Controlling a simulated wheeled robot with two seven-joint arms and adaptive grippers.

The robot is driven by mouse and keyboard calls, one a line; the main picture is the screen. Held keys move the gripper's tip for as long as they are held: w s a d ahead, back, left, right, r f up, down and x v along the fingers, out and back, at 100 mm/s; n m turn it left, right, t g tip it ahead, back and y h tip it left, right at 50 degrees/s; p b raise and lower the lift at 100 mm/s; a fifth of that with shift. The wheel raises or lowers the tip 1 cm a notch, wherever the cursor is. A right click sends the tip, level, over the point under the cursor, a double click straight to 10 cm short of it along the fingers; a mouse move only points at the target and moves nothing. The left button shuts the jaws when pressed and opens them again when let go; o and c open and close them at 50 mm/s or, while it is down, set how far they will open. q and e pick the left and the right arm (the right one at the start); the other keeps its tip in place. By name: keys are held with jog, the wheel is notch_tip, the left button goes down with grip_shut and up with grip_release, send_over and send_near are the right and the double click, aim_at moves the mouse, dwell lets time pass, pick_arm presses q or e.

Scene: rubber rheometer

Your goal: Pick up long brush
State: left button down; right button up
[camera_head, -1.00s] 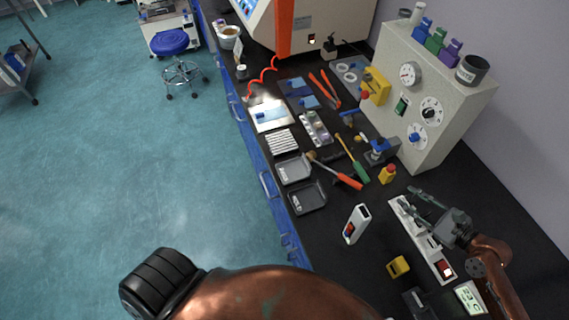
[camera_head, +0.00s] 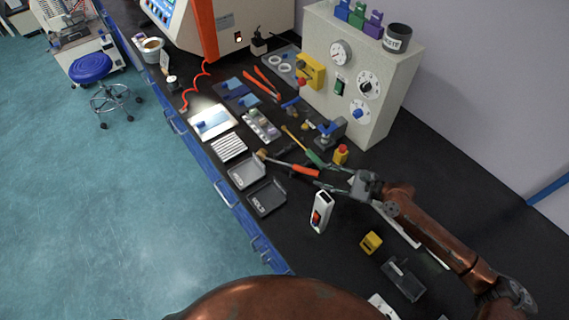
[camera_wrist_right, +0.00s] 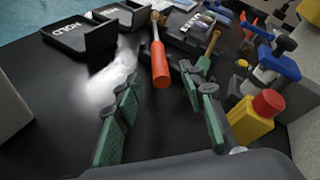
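Two long-handled tools lie side by side on the black bench. One has an orange handle (camera_head: 304,171) and a tan, brush-like head (camera_head: 262,154); the other has a green handle (camera_head: 315,158) and a yellowish shaft (camera_head: 292,134). I cannot tell for sure which is the long brush. My right gripper (camera_head: 319,175) is open, its fingertips just right of the two handles. In the right wrist view, the open green-padded fingers (camera_wrist_right: 165,93) have the orange handle (camera_wrist_right: 160,64) ahead between them; the other tool's shaft (camera_wrist_right: 211,43) is farther right. My left gripper is out of view.
A yellow and red button box (camera_head: 341,154) and a blue device (camera_head: 330,134) stand close beyond the gripper. Two dark mold trays (camera_head: 266,198) lie to the left. A white handheld device (camera_head: 321,212) stands nearer. A grey control box (camera_head: 388,85) stands behind.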

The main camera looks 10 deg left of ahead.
aim_at(309, 172)
jog(key=x, duration=0.6)
jog(key=shift+a+b, duration=0.15)
jog(key=shift+b, duration=0.2)
grip_shut()
